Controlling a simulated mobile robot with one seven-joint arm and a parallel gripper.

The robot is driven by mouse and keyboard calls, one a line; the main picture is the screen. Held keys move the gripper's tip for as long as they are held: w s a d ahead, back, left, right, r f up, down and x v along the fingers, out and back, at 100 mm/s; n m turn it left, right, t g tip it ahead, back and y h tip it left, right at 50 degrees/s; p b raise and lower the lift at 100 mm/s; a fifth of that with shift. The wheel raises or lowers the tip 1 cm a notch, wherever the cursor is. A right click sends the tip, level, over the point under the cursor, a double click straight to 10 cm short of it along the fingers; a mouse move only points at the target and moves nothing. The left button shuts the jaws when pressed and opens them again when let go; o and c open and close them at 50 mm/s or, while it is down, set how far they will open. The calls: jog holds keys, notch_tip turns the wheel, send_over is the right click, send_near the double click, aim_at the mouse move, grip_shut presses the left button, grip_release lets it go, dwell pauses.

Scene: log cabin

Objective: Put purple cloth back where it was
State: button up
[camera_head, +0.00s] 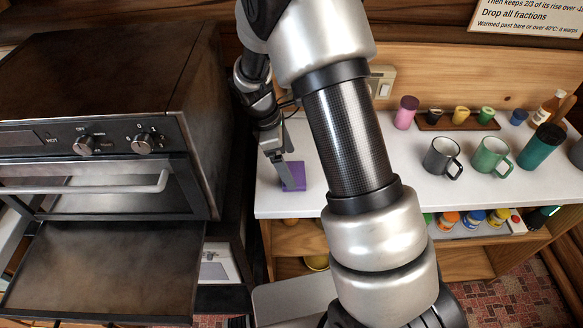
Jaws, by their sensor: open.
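The purple cloth (297,181) lies as a small folded patch on the white counter (275,202), near its left end and front edge. My gripper (289,183) points down right at the cloth, its fingertips overlapping it in the picture. It is open. I cannot tell whether the fingers touch the cloth. Part of the cloth is hidden behind the fingers, and my arm hides the middle of the counter.
A toaster oven (100,130) stands left of the counter, its tray (105,270) jutting forward. On the counter's right are a grey mug (441,157), a green mug (490,156), a teal tumbler (540,147) and a pink jar (406,112). Small cups stand on a wooden tray (455,125).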

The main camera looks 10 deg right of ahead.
jog(key=v, duration=0.9)
jog(key=s+d+r+m+t+y, duration=0.25)
jog(key=s+r+m, duration=0.55)
jog(key=r, duration=0.5)
jog(key=s+r+m+t, duration=0.2)
jog(key=s+m, duration=0.2)
jog(key=s, duration=0.3)
jog(key=s+d+r+m+t, duration=0.1)
jog(key=s+r+m, duration=0.2)
jog(key=s, duration=0.3)
jog(key=shift+s+d+m+t+y, duration=0.3)
jog(key=shift+s+m+t+y, duration=0.05)
jog(key=shift+s+m+y, duration=0.1)
jog(key=shift+r, duration=0.1)
